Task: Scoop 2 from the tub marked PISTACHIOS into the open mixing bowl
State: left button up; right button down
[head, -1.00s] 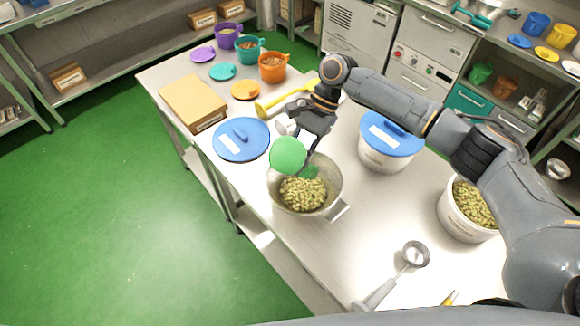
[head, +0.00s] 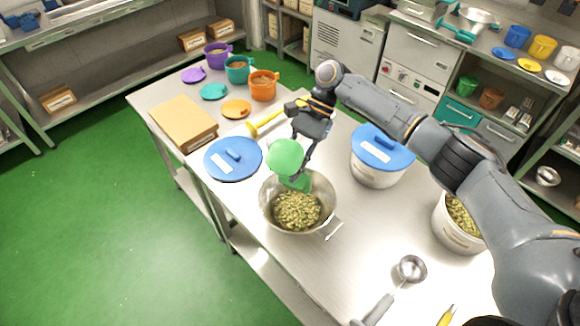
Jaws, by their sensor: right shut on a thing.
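My right gripper (head: 302,160) is shut on a green scoop (head: 285,155) and holds it over the far rim of the open metal mixing bowl (head: 268,212). The scoop looks tilted; I cannot tell whether anything is in it. Greenish pistachios (head: 298,210) lie in the bowl. An open white tub (head: 455,236) of similar greenish nuts stands at the right, partly behind my right arm; its marking is not readable. My left gripper is not in view.
A white tub with a blue lid (head: 380,150) stands right of the bowl. A loose blue lid (head: 233,158), a cardboard box (head: 183,122), a yellow utensil (head: 265,122) and coloured cups lie to the left and back. A metal ladle (head: 410,270) lies in front.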

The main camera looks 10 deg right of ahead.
aim_at(291, 153)
notch_tip(291, 153, up, 2)
jog(key=t+h, duration=0.2)
jog(key=t, duration=0.1)
jog(key=t+h, duration=0.1)
jog(key=t, duration=0.1)
jog(key=shift+r+n+h, duration=0.25)
jog(key=shift+n+h, duration=0.05)
jog(key=r+t+h, duration=0.1)
jog(key=t, duration=0.1)
jog(key=r+t+h, duration=0.1)
jog(key=t, duration=0.1)
jog(key=shift+s+a+h, duration=0.1)
jog(key=shift+h, duration=0.3)
jog(key=shift+r+t+h, duration=0.2)
jog(key=shift+t+h, duration=0.2)
jog(key=shift+t, duration=0.4)
